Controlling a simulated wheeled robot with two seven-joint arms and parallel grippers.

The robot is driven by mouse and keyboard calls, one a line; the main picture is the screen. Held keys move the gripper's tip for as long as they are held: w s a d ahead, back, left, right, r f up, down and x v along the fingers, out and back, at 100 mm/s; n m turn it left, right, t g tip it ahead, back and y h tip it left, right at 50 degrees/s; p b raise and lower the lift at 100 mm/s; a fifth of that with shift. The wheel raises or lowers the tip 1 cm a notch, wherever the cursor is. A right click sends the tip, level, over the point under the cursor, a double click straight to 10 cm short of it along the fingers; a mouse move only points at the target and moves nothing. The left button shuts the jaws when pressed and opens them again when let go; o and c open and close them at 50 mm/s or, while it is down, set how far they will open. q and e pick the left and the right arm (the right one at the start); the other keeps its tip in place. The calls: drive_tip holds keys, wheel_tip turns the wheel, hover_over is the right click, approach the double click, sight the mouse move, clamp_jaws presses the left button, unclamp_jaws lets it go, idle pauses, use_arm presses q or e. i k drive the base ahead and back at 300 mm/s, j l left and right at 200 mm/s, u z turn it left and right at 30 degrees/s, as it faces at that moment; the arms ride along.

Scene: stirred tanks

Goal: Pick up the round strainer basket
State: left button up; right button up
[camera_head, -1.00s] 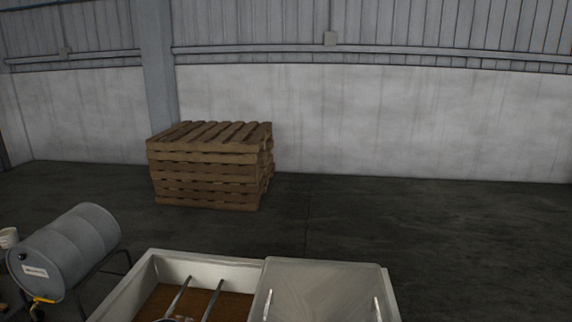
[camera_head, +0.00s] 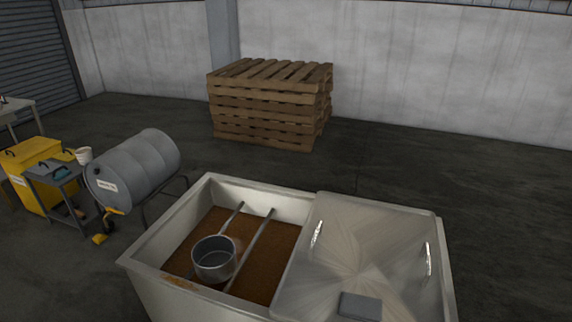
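The round strainer basket (camera_head: 214,262) is a grey metal cylinder, open at the top. It sits in the open left part of the tank (camera_head: 158,232), at the two metal rails (camera_head: 256,244) that run across the opening above a brown surface (camera_head: 203,225). I cannot tell exactly how it rests on the rails. Neither of my grippers shows in the head view.
A metal lid (camera_head: 352,240) with two handles covers the tank's right part, with a dark grey block (camera_head: 360,306) on it. A grey drum (camera_head: 137,167) lies on a stand at the left, near a yellow bin (camera_head: 32,160). Pallets (camera_head: 268,103) stand behind; floor between is clear.

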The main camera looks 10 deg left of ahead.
sight(213, 259)
drive_tip(key=i+j+z, duration=0.15)
drive_tip(key=j, duration=1.4)
drive_tip(key=k, duration=0.05)
